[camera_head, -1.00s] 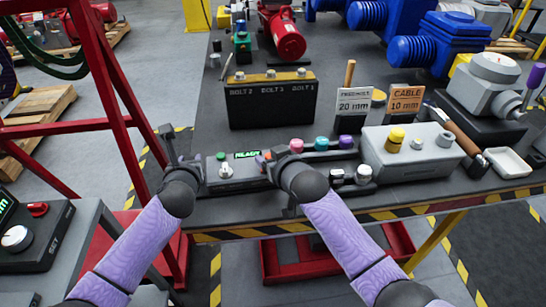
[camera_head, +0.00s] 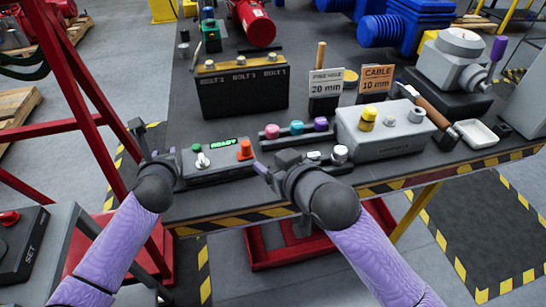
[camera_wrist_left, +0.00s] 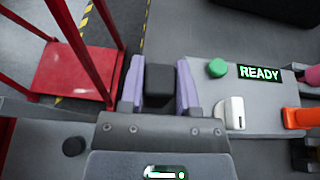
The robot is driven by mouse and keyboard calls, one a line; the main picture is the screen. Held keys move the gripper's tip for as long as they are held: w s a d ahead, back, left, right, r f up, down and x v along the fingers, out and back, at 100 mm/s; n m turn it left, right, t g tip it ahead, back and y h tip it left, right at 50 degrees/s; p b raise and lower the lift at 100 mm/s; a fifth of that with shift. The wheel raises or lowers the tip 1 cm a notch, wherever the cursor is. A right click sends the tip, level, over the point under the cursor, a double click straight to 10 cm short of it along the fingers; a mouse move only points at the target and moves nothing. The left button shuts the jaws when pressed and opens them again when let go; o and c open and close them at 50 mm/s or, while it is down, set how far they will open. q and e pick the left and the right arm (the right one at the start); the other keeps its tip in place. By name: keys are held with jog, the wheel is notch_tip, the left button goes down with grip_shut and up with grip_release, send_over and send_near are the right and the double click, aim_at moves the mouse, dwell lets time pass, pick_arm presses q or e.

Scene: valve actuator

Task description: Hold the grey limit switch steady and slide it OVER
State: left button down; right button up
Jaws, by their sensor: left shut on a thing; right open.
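In the left wrist view a dark grey block (camera_wrist_left: 160,84) sits between the purple fingers of my left gripper (camera_wrist_left: 161,88), which is shut on it. I cannot make out a label naming it the limit switch. In the head view my left gripper (camera_head: 152,145) is at the left end of the grey control box (camera_head: 222,166). The box has a green button, a silver toggle, an orange knob (camera_head: 245,149) and a lit READY display (camera_head: 222,143). My right gripper (camera_head: 275,165) is open and empty, just right of the box, at the bench's front edge.
Behind the box is a black bin (camera_head: 243,92) marked for bolts. Pink, teal and purple knobs (camera_head: 297,128) stand right of the box, then a grey unit (camera_head: 385,130) with a yellow button. A red frame (camera_head: 75,90) stands at the left.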

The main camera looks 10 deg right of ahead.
pick_arm(q)
jog(key=shift+c, duration=1.2)
grip_release()
jog(key=shift+f, duration=0.25)
jog(key=shift+r, duration=0.1)
